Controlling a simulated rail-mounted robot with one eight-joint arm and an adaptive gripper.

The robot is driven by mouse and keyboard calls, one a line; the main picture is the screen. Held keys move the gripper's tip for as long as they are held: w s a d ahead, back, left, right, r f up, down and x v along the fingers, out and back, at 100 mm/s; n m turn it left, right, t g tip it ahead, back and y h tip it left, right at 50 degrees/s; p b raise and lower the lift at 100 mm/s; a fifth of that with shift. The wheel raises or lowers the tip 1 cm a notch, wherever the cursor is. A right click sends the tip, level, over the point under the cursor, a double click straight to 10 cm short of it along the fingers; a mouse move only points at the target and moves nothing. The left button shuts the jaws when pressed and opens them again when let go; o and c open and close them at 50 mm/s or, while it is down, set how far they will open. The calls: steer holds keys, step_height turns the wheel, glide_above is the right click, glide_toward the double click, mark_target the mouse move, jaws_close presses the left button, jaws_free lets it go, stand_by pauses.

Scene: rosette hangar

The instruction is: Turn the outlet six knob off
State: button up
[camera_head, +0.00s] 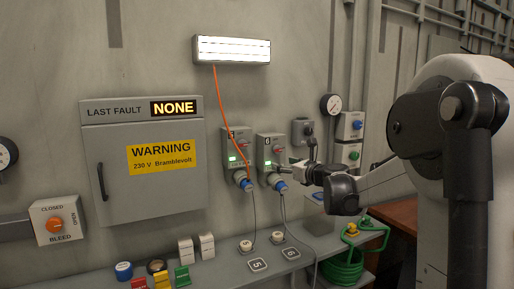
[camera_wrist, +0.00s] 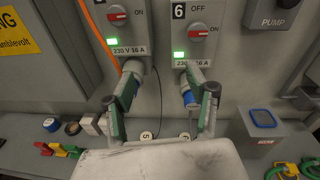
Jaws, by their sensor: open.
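The outlet six box (camera_head: 269,153) is grey and sits on the wall, right of the outlet five box. Its red knob (camera_wrist: 199,34) lies roughly level, with OFF marked above it, and also shows in the head view (camera_head: 279,149). Its green lamp (camera_wrist: 179,55) is lit. My gripper (camera_wrist: 161,78) is open and empty, its fingers spread below the knob in the wrist view. The right finger overlaps the lower part of outlet six and the left finger the socket of outlet five. Contact with either cannot be told.
The outlet five box (camera_head: 236,149) has a red knob (camera_wrist: 117,13), a lit green lamp and an orange cable (camera_head: 221,105). Blue plugs with cords hang below both outlets. A grey pump box (camera_wrist: 279,14) is at right.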

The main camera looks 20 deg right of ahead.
mark_target(278, 151)
steer(key=w+d+m+t+h, duration=0.1)
steer(key=w+d+m, duration=0.1)
steer(key=d+m, duration=0.35)
steer(key=shift+n, duration=0.55)
steer(key=w+p, duration=0.2)
steer(key=w, duration=1.1)
steer(key=shift+w+r+p, duration=0.15)
steer(key=shift+w+p, duration=0.15)
steer(key=shift+c, duration=0.3)
steer(key=c, duration=1.1)
